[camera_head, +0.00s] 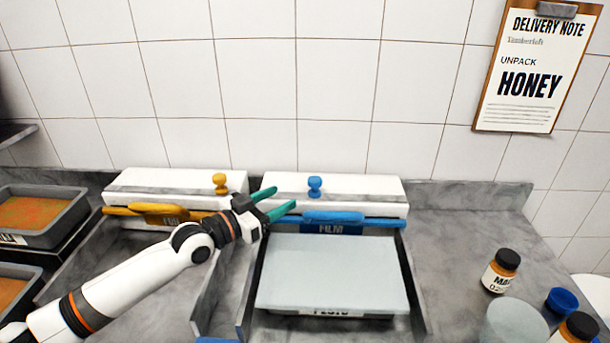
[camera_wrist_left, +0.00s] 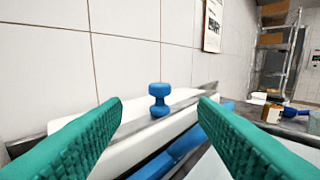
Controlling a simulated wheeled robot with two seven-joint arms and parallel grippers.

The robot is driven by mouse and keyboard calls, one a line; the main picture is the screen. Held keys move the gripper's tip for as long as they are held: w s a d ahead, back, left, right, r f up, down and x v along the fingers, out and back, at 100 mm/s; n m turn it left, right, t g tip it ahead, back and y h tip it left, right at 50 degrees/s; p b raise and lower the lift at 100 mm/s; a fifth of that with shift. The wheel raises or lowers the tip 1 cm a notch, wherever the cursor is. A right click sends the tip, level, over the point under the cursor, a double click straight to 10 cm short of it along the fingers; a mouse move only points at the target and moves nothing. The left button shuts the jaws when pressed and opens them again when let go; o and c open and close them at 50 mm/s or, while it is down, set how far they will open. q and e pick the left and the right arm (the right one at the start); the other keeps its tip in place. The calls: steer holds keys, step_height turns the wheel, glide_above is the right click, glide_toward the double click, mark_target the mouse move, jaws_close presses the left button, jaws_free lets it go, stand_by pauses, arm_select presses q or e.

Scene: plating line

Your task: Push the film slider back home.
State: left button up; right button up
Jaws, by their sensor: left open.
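The blue slider knob (camera_head: 315,186) stands upright on the rail of the white film dispenser (camera_head: 380,188), left of the rail's middle. A blue bar with a FILM label (camera_head: 331,228) runs along the dispenser's front. My left gripper (camera_head: 281,201) has green fingers, open and empty, over the left part of this dispenser and left of the knob. In the left wrist view the blue knob (camera_wrist_left: 159,99) appears between the two spread fingers, beyond their tips and apart from them. My right gripper is not in view.
A second white dispenser with an orange knob (camera_head: 220,184) stands at left, partly behind my left arm. A pale covered tray (camera_head: 332,275) lies before the film dispenser. Dark trays (camera_head: 75,222) are far left; jars (camera_head: 501,271) are at right. The tiled wall is behind.

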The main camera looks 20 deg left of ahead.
mark_target(310, 183)
arm_select(q)
steer(key=p+x, duration=0.1)
steer(key=x, duration=0.8)
steer(key=shift+w, duration=0.15)
steer(key=shift+w+d, duration=0.3)
steer(key=shift+w, duration=0.1)
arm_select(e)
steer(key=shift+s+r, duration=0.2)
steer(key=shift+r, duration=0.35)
arm_select(q)
jaws_close()
steer(key=d+p, duration=0.1)
steer(key=d, duration=0.1)
steer(key=w+d+p, duration=0.1)
steer(key=d, duration=0.1)
steer(key=shift+w+d+p, duration=0.15)
steer(key=shift+d+p, duration=0.1)
steer(key=shift+p, duration=0.05)
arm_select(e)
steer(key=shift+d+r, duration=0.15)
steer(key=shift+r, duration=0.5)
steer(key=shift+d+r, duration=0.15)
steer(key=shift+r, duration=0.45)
